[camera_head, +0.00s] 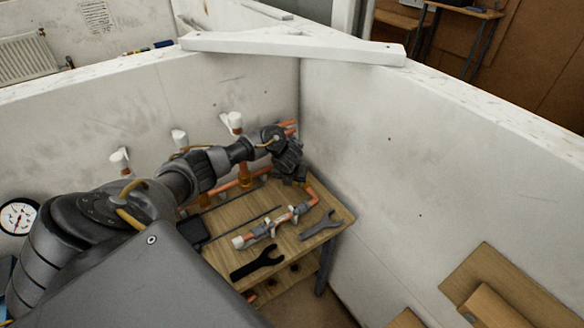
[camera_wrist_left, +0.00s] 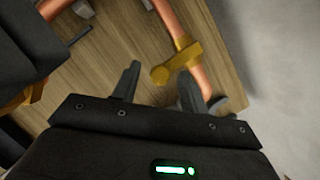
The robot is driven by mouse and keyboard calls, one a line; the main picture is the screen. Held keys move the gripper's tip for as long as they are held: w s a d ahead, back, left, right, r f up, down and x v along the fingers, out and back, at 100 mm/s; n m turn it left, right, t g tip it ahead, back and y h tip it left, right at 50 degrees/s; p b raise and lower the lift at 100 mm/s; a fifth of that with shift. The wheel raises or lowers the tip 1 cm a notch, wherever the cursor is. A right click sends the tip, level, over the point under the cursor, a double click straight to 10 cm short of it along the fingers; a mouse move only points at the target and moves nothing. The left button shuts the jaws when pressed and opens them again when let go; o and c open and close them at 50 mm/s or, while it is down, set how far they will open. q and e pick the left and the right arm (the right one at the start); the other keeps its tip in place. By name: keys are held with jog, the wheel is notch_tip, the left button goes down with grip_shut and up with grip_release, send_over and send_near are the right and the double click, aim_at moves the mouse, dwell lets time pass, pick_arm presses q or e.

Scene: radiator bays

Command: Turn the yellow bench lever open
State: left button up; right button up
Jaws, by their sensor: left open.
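The yellow bench lever (camera_wrist_left: 176,64) shows in the left wrist view, lying across a copper pipe (camera_wrist_left: 196,82) above the wooden bench. My left gripper (camera_wrist_left: 159,76) is open, one finger on each side of the lever's rounded end, near the fingertips. I cannot tell whether either finger touches it. In the head view my left gripper (camera_head: 290,174) is at the back corner of the bench (camera_head: 225,258), and the lever is hidden behind it. My right gripper is not in view.
White partition walls (camera_head: 385,150) meet close behind the gripper. A pipe assembly with a white end (camera_head: 268,229), a black spanner (camera_head: 258,262) and a grey spanner (camera_head: 320,226) lie on the bench. White-capped pipes (camera_head: 232,122) stand along the left wall.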

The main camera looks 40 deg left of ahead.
pick_arm(q)
grip_shut()
jog(key=shift+r, duration=0.1)
